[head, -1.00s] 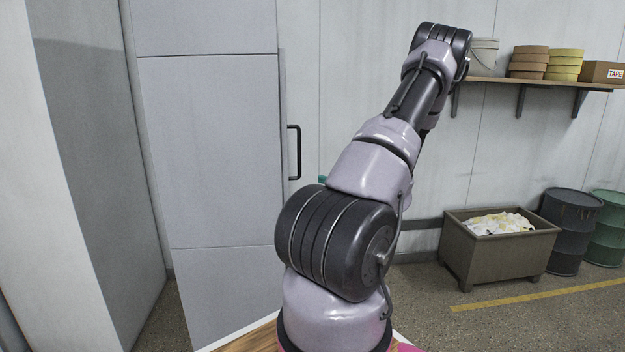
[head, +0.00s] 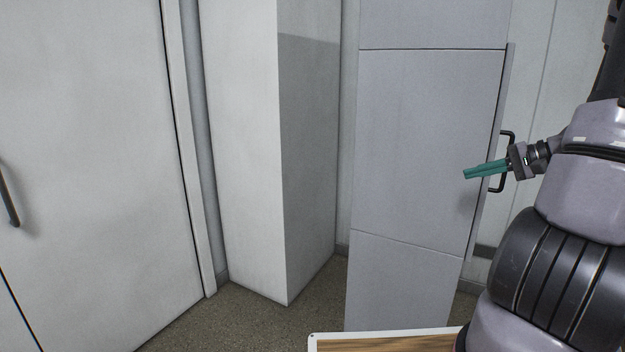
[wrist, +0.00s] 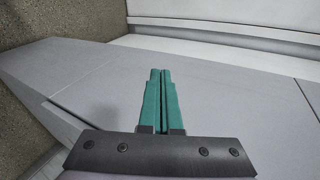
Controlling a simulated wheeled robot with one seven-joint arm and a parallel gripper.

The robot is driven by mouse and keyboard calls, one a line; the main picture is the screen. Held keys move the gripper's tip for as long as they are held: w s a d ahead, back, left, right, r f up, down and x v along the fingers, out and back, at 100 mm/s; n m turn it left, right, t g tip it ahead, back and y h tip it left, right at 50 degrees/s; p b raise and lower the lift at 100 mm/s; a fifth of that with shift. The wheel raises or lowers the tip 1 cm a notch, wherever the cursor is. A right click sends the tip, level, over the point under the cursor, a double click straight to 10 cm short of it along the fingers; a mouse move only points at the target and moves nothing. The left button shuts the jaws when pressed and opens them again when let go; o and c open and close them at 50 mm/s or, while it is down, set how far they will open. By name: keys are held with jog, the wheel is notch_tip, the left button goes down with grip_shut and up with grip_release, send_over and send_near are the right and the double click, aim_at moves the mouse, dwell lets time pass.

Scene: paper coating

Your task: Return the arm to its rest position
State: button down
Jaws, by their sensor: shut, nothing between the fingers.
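My gripper (head: 466,174) is in the right part of the head view, with teal fingers pointing left. The fingers lie together with nothing between them. In the head view it overlaps the grey cabinet (head: 420,140) near its black handle; I cannot tell how far apart they are. My gripper also shows in the wrist view (wrist: 160,72), its two teal fingers side by side over a pale grey panelled surface (wrist: 220,100). My arm rises along the right edge of the head view, and its upper part is cut off.
A black cabinet handle (head: 507,160) stands just behind my gripper in the head view. A pale pillar (head: 255,150) and a door (head: 85,150) are to the left. A wooden-topped surface with a white rim (head: 330,336) is at the bottom. Bare floor (head: 260,325) lies between.

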jog(key=s+a+r+n+g+h, duration=0.2)
jog(key=s+a+r, duration=0.2)
jog(key=a, duration=0.3)
jog(key=s+a+r+n+g+h, duration=0.1)
jog(key=s+a+r+g+h, duration=0.25)
jog(key=a, duration=0.25)
jog(key=s+a+r+n+t+h, duration=0.1)
jog(key=s+a+r+t, duration=0.3)
jog(key=s+r, duration=0.4)
jog(key=shift+s+r+t+h, duration=0.15)
jog(key=shift+s+t+h, duration=0.25)
jog(key=shift+h, duration=0.45)
jog(key=shift+w, duration=0.15)
